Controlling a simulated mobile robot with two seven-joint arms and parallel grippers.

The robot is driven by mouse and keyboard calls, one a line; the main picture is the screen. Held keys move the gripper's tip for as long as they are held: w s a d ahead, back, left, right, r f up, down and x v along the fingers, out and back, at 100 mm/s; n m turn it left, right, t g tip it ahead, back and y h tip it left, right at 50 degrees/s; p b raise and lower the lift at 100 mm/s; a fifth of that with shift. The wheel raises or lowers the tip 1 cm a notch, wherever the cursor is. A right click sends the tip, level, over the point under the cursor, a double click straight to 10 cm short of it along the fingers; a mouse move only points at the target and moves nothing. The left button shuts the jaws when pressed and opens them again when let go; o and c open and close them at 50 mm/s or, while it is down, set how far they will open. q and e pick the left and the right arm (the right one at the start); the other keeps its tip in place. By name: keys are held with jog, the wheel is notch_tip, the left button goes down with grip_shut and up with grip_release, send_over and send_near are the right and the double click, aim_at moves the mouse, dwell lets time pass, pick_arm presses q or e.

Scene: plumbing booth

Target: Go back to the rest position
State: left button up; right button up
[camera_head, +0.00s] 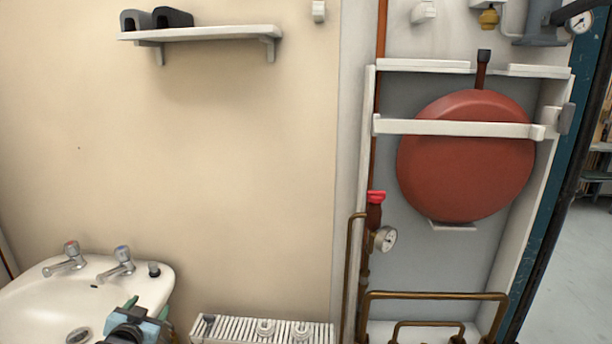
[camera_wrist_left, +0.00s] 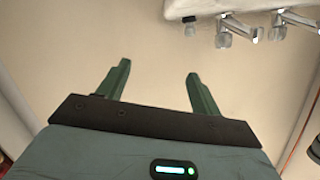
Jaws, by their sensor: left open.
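My left gripper (camera_head: 131,308) shows at the bottom left of the head view, in front of the right part of the white sink (camera_head: 40,292). In the left wrist view its two green fingers (camera_wrist_left: 157,78) stand wide apart with nothing between them. Beyond them is the plain beige wall (camera_wrist_left: 110,40). The sink's edge and taps (camera_wrist_left: 235,30) show at the top right of the wrist view, apart from the fingers. My right gripper is in neither view.
A white radiator (camera_head: 262,329) stands low, right of the sink. A wall shelf (camera_head: 215,33) holds dark objects. On the right, a red tank (camera_head: 465,160) sits in a frame with copper pipes (camera_head: 435,295) and a gauge (camera_head: 385,239). The middle wall is clear.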

pick_arm(q)
jog(key=s+d+f+g+h, duration=0.1)
jog(key=s+d+f, duration=0.4)
jog(key=s+f, duration=0.35)
jog(key=s+d+f+g+h, duration=0.1)
jog(key=s+d+f+g, duration=0.1)
jog(key=s+d+f, duration=0.6)
jog(key=s+d+f+g+h, duration=0.1)
jog(key=s+d+f, duration=0.1)
jog(key=s, duration=1.2)
jog(key=s+d+f+n+g, duration=0.1)
jog(key=s+d+g, duration=0.1)
jog(key=s, duration=1.3)
jog(key=shift+d+f+h, duration=0.4)
jog(key=shift+d, duration=0.45)
jog(key=shift+s, duration=0.15)
